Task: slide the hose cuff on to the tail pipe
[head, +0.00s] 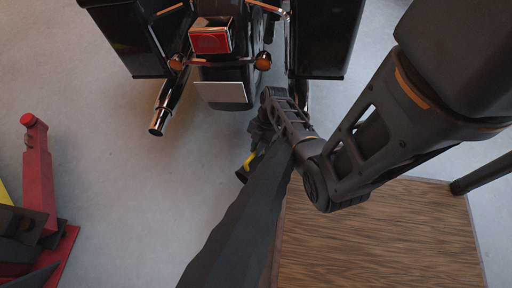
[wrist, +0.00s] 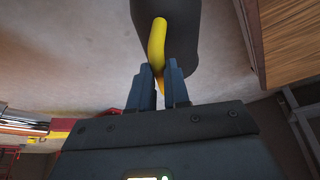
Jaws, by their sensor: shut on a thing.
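A chrome tail pipe (head: 160,118) sticks out at the rear left of the motorcycle (head: 225,75) in the head view, its open end toward me. My gripper (wrist: 158,72) is shut on the yellow handle (wrist: 157,42) of the dark hose cuff (wrist: 188,30) in the wrist view. In the head view the yellow handle (head: 249,161) and the dark cuff end (head: 241,175) show below and right of the pipe, apart from it. My arm covers most of the gripper there. The cuff's mouth is not clearly visible.
A wood-topped surface (head: 385,235) lies at the lower right. A long dark shape (head: 235,230), perhaps the hose, runs down beside it. A red lift or stand (head: 38,180) is at the left. The floor between stand and cuff is clear.

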